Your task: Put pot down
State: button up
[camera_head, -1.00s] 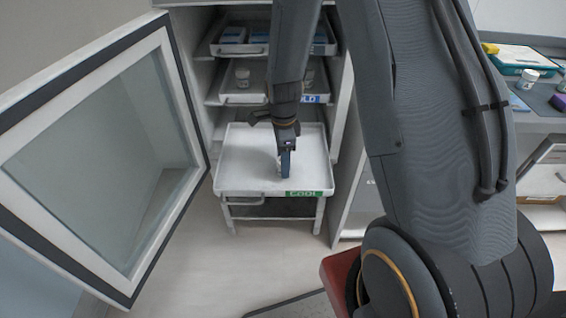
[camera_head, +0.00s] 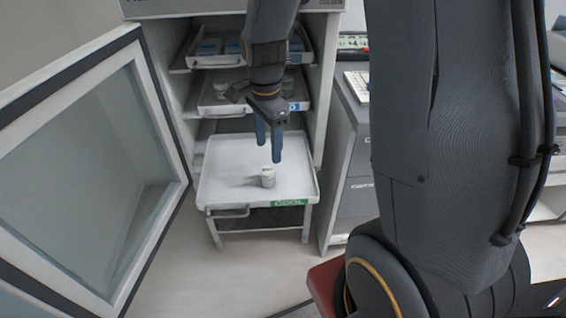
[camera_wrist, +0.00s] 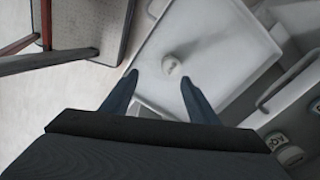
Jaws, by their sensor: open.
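The pot (camera_head: 267,177) is a small white jar with a white lid. It stands upright on the pulled-out white tray (camera_head: 225,190), which bears a green "COOL" label. It also shows in the wrist view (camera_wrist: 171,66), on the tray surface beyond my fingertips. My gripper (camera_head: 269,155) is open and empty above and just behind the pot in the head view. In the wrist view its two fingers (camera_wrist: 160,78) are spread apart, with clear space between them and the pot.
The cabinet's glass door (camera_head: 95,165) stands open at the left. Shelves above the tray hold blue boxes (camera_head: 210,47) and more small jars (camera_head: 221,90). A drawer unit (camera_head: 345,185) stands close on the right. The tray around the pot is clear.

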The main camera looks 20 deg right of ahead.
jog(key=s+r+n, duration=0.3)
jog(key=s+n, duration=1.1)
jog(key=n, duration=0.2)
jog(key=shift+s+r, duration=0.25)
jog(key=shift+r, duration=0.1)
